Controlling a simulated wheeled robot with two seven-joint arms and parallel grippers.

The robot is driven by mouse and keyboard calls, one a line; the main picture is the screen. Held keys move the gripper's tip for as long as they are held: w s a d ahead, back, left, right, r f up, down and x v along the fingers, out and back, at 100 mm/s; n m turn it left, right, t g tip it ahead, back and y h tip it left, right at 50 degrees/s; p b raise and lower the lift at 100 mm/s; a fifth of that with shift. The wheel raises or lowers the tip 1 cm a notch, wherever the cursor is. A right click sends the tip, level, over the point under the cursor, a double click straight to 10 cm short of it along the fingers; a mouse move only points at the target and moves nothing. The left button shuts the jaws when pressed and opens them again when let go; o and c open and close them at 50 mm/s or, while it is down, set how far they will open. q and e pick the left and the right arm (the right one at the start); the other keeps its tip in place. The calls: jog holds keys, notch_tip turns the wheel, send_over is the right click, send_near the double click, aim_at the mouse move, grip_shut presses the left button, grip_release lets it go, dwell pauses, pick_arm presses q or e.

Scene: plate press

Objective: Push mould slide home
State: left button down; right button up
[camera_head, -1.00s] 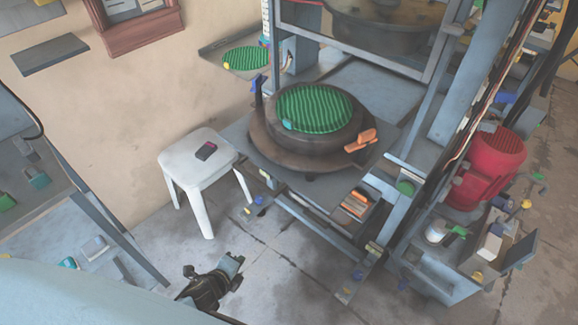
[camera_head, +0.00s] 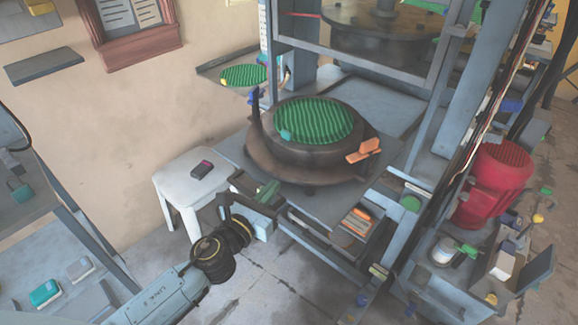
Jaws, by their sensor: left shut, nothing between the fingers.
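The mould slide (camera_head: 352,201) is a flat grey plate that sticks out from the front of the press frame. On it sits a round dark mould (camera_head: 300,170) with a green ribbed disc (camera_head: 313,120) on top. An orange handle (camera_head: 364,151) is at the mould's right side and a dark upright post with a blue tip (camera_head: 254,97) at its left. My left gripper (camera_head: 262,198) is shut and empty, close to the slide's front left corner. I cannot tell whether it touches the slide. My right gripper is out of view.
A white stool (camera_head: 188,180) with a small dark object on it stands left of my gripper, by the wall. The press frame (camera_head: 425,130) rises behind the slide. A red motor (camera_head: 490,185) is at the right. A side shelf holds another green disc (camera_head: 243,75).

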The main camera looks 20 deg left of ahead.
aim_at(296, 160)
pick_arm(q)
jog(key=w, duration=0.2)
jog(key=w+d, duration=0.1)
jog(key=w, duration=0.5)
jog(key=shift+w+d, duration=0.2)
jog(key=shift+w, duration=0.05)
